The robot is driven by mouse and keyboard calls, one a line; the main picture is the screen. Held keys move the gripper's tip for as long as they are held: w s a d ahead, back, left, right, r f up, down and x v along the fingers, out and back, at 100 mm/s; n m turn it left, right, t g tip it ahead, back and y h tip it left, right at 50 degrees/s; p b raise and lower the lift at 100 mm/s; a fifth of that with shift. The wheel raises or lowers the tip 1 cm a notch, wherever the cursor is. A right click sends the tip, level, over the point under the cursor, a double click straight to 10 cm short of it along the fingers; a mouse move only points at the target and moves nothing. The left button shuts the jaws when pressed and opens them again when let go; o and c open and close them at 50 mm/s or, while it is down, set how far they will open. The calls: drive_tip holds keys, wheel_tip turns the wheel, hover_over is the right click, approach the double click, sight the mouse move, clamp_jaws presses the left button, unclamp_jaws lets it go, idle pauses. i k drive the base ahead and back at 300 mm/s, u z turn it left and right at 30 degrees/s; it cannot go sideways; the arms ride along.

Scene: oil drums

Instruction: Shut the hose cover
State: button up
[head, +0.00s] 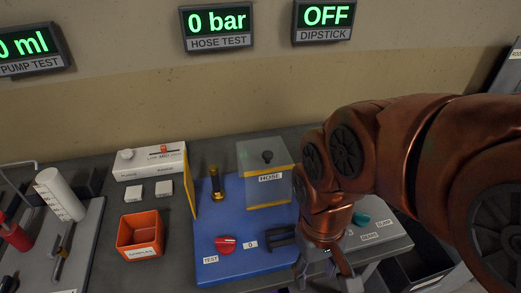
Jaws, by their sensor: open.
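The hose cover (262,191), a clear box-like cover with a HOSE label and a black knob (267,157) on it, stands on the right half of the blue board. A brass fitting (216,187) stands uncovered to its left, with an upright yellow panel (190,184) at the board's left edge. I see nothing between the fingers.
A red knob (225,244) and a black block (280,236) lie at the board's front. An orange bin (139,236) and a white box (150,163) stand left. The wall display reads 0 bar (216,22). My arm hides the area right of the cover.

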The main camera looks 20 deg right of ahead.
sight(267, 155)
drive_tip(key=z, duration=0.05)
drive_tip(key=k, duration=1.15)
drive_tip(key=u, duration=1.05)
drive_tip(key=i, duration=1.25)
drive_tip(key=z, duration=0.5)
